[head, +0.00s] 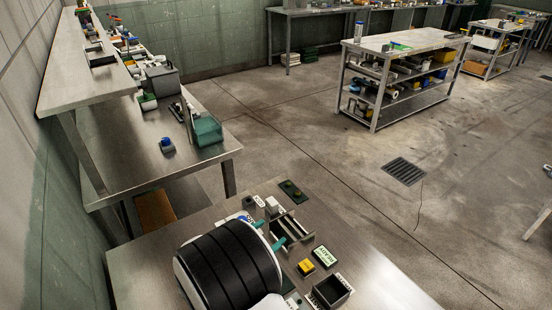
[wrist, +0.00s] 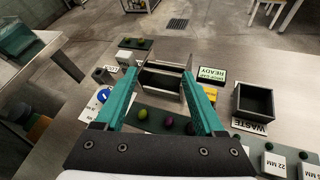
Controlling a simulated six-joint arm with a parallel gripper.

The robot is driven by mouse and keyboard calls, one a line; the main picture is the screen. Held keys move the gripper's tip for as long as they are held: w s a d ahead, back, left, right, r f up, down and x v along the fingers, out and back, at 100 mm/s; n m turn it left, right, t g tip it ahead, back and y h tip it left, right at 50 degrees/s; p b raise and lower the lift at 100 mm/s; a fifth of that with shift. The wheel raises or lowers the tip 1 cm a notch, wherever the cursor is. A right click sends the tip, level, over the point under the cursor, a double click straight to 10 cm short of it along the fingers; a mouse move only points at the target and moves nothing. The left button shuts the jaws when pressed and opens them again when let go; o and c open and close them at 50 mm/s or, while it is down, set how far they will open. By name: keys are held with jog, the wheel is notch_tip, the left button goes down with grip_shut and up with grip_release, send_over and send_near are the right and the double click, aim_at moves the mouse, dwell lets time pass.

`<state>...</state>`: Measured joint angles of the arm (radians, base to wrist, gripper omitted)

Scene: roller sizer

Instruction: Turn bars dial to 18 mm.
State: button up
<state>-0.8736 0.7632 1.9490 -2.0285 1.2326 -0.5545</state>
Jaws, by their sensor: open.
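The roller sizer (head: 291,228) stands on the near table, with pale bars; it also shows between my fingers in the wrist view (wrist: 160,79). A blue round part (wrist: 103,96) on a white label lies left of my left finger; it shows in the head view (head: 247,219) partly behind my arm. A small dark grey block (wrist: 102,75) stands just beyond it. I cannot tell which of these is the bars dial, and no 18 mm mark is readable. My gripper (wrist: 158,72) has teal fingers (head: 270,234), wide apart and empty, above the sizer.
A black waste bin (wrist: 240,104), a ready sign (wrist: 212,74) and a yellow button (head: 305,267) stand right of the sizer. A green tray (wrist: 155,124) with several small fruits lies below my fingers. Another green tray (head: 292,191) lies behind.

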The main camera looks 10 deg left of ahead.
jog(key=a+f+n+y, duration=0.1)
jog(key=a+f+n, duration=0.1)
jog(key=a, duration=0.1)
jog(key=s+a+f+n+y, duration=0.1)
jog(key=a+f+n+y, duration=0.1)
jog(key=a, duration=0.2)
jog(key=a+f+n+t+y, duration=0.1)
jog(key=a+f+n, duration=0.1)
jog(key=a+n, duration=0.1)
jog(key=shift+s+a+f+y, duration=0.2)
jog(key=shift+s+a+y, duration=0.2)
jog(key=shift+a, duration=0.15)
jog(key=x, duration=1.5)
jog(key=shift+w+d+r, duration=0.1)
jog(key=shift+w, duration=0.1)
grip_shut()
